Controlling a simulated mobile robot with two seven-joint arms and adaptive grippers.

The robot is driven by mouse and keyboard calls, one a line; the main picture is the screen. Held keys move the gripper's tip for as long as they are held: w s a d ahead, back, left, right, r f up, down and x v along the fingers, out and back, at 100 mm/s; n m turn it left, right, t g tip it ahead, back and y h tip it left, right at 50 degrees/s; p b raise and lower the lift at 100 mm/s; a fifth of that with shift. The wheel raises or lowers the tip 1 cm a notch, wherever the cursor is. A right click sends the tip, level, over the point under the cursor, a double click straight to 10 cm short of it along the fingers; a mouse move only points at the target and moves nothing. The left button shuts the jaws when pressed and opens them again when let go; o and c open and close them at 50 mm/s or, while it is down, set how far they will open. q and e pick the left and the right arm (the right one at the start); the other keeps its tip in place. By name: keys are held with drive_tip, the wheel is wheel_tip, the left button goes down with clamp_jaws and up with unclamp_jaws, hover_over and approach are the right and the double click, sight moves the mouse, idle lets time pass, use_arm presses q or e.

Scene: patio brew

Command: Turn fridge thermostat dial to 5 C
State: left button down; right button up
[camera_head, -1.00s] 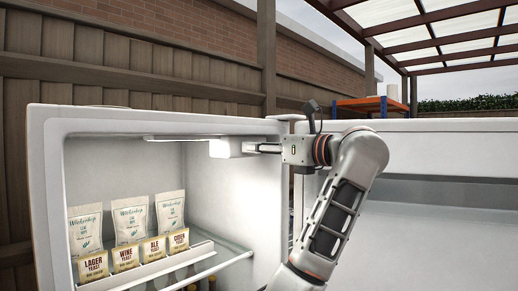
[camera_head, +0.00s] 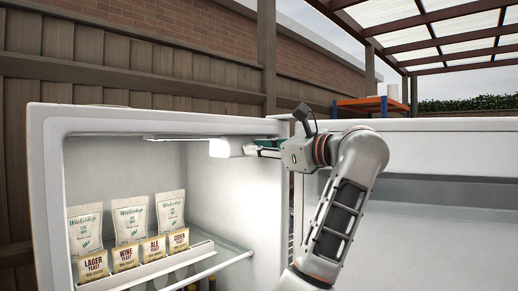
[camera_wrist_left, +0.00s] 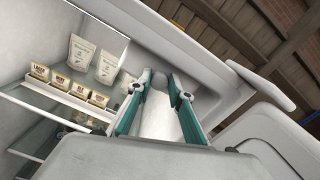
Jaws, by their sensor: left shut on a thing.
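The fridge (camera_head: 45,190) is open, and a lit white thermostat and lamp housing (camera_head: 222,148) sits under its ceiling. My left gripper (camera_head: 255,147) reaches in from the right with its fingertips at the right end of this housing. It is shut on the dial there, which is mostly hidden by the fingers; its marks and setting cannot be read. In the left wrist view the teal fingers (camera_wrist_left: 160,82) stand a little apart, with a pale surface between them. My right gripper is not in view.
A glass shelf (camera_head: 232,256) below carries a white rack with several yeast packets (camera_head: 126,257) and hop pouches (camera_head: 130,219). The open fridge door (camera_head: 440,150) is on the right, behind my arm. The space between shelf and ceiling is clear.

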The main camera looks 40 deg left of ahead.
use_arm(q)
drive_tip(key=shift+n, duration=0.7)
drive_tip(key=c, duration=1.8)
unclamp_jaws()
drive_tip(key=shift+c, duration=0.2)
drive_tip(key=shift+d, duration=0.1)
drive_tip(key=s+d, duration=0.1)
drive_tip(key=d, duration=1)
drive_tip(key=shift+d, duration=0.4)
drive_tip(key=shift+s+f, duration=0.1)
